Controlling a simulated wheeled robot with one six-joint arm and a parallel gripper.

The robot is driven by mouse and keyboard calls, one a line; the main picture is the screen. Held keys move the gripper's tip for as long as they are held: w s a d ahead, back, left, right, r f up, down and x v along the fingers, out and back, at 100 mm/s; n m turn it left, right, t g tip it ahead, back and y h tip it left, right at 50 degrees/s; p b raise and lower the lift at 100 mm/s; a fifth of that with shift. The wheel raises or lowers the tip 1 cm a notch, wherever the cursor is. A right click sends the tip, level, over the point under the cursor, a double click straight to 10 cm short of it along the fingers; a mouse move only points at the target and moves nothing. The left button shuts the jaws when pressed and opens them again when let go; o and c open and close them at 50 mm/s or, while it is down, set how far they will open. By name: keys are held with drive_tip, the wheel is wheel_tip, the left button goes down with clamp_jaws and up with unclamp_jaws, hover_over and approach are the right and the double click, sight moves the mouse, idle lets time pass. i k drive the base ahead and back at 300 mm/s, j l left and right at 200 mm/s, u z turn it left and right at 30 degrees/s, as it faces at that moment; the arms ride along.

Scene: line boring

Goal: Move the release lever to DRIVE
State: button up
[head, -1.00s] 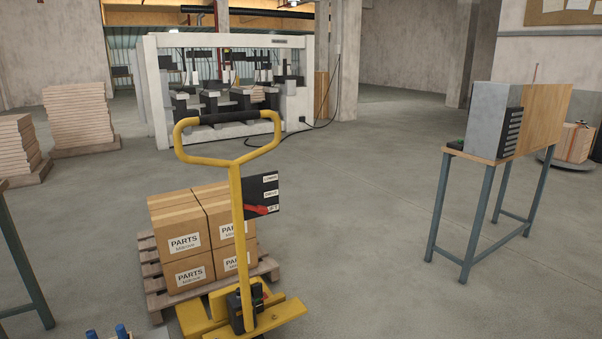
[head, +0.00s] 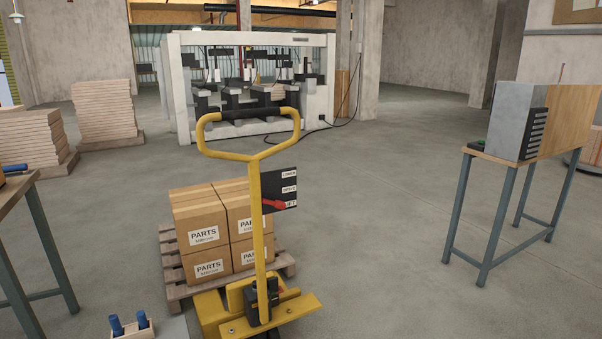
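A yellow pallet jack (head: 256,215) stands in the middle of the head view, with a looped handle (head: 248,153) at the top of its upright shaft. A black plate (head: 279,188) on the shaft carries white labels stacked one above another; the top one reads LOWER and the middle one DRIVE. The red release lever (head: 274,204) points right, at the bottom label, which is partly covered and hard to read. My gripper is not in view.
Boxes marked PARTS (head: 205,235) sit on a wooden pallet (head: 175,292) behind the jack. A bench (head: 487,157) with a grey and wooden cabinet stands at right. Another bench (head: 22,190) is at left, with a small box of blue-handled items (head: 133,331) near it. The floor between jack and right bench is clear.

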sight(280, 204)
drive_tip(key=i+j+z, duration=0.1)
drive_tip(key=i+j, duration=0.2)
drive_tip(key=i, duration=0.2)
drive_tip(key=i+j+z, duration=0.1)
drive_tip(key=i+j, duration=0.25)
drive_tip(key=i, duration=0.1)
